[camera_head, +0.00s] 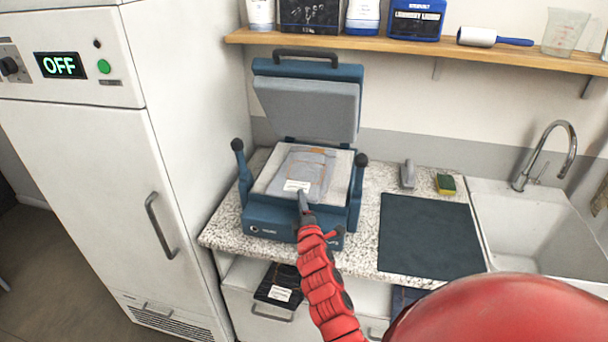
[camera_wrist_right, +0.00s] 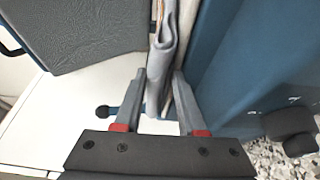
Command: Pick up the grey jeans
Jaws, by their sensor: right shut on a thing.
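The grey jeans (camera_head: 310,170) lie folded on the pale lower plate of the blue press, with a white label (camera_head: 297,186) near their front edge. My right gripper (camera_head: 304,197) reaches the front edge of the jeans from the front. In the right wrist view the fingers of my right gripper (camera_wrist_right: 160,100) are on either side of the folded edge of the jeans (camera_wrist_right: 163,62), shut on it. My left gripper is not in view.
The blue press (camera_head: 270,220) stands open, its padded lid (camera_head: 308,105) raised behind. A dark mat (camera_head: 430,235), a sponge (camera_head: 446,184) and a sink (camera_head: 550,225) are to the right. A tall white cabinet (camera_head: 90,170) stands left. A shelf (camera_head: 420,50) runs above.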

